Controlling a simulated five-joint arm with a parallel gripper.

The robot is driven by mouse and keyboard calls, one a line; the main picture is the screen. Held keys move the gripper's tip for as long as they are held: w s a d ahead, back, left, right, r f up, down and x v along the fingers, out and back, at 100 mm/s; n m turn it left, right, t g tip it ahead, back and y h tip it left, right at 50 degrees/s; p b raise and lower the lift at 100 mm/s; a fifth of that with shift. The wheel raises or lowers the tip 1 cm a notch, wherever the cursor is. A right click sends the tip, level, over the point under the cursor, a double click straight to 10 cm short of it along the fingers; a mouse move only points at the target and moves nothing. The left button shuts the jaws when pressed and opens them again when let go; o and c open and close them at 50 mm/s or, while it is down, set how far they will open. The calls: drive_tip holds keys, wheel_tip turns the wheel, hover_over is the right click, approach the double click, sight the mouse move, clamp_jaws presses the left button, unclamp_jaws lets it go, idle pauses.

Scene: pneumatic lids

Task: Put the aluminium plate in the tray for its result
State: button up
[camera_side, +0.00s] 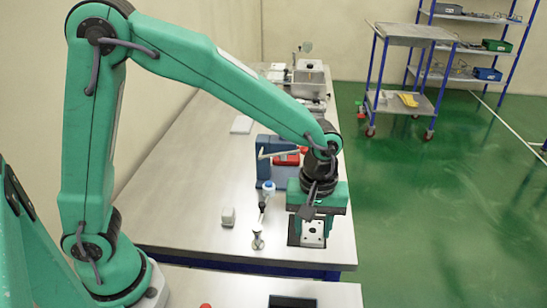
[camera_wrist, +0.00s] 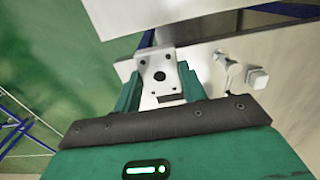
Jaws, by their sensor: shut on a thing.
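The aluminium plate (camera_side: 313,233) is a small silvery plate with a dark centre hole and small corner holes. My gripper (camera_side: 308,238) is shut on it near the right edge of the bench in the side view. In the wrist view the plate (camera_wrist: 157,66) stands between the two green fingers of my gripper (camera_wrist: 160,88), one on each side. I cannot tell whether the plate touches the bench. A dark rectangular piece (camera_side: 292,301), possibly a tray, is cut off at the bottom of the side view on a nearer surface.
A blue fixture with a red part (camera_side: 287,159) stands on the bench behind my gripper. A metal fitting with a blue-white top (camera_side: 267,188) and a small grey block (camera_side: 228,217) stand to the left. A red piece (camera_side: 205,306) shows at the bottom edge. A gap separates the two surfaces.

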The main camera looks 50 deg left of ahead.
drive_tip(key=shift+w+a+r, duration=0.2)
drive_tip(key=shift+w+r, duration=0.2)
drive_tip(key=w+a+r+m, duration=0.2)
drive_tip(key=w+a+r, duration=0.4)
drive_tip(key=a+r, duration=0.3)
drive_tip(key=w+a+r+m, duration=0.2)
drive_tip(key=w+a+r, duration=0.5)
drive_tip(key=a+r, duration=0.15)
drive_tip(key=w+a+f+n, duration=0.6)
drive_tip(key=a+f+n, duration=0.1)
drive_tip(key=a+f, duration=0.3)
drive_tip(key=w+a+f+n, duration=0.6)
drive_tip(key=a+f+n, duration=0.1)
drive_tip(key=a+f, duration=0.2)
drive_tip(key=shift+s+f, duration=0.15)
drive_tip(key=shift+f, duration=2.35)
drive_tip(key=shift+s+f, duration=0.1)
drive_tip(key=shift+f, duration=2.4)
drive_tip(key=o, duration=1)
drive_tip(key=shift+f, duration=0.15)
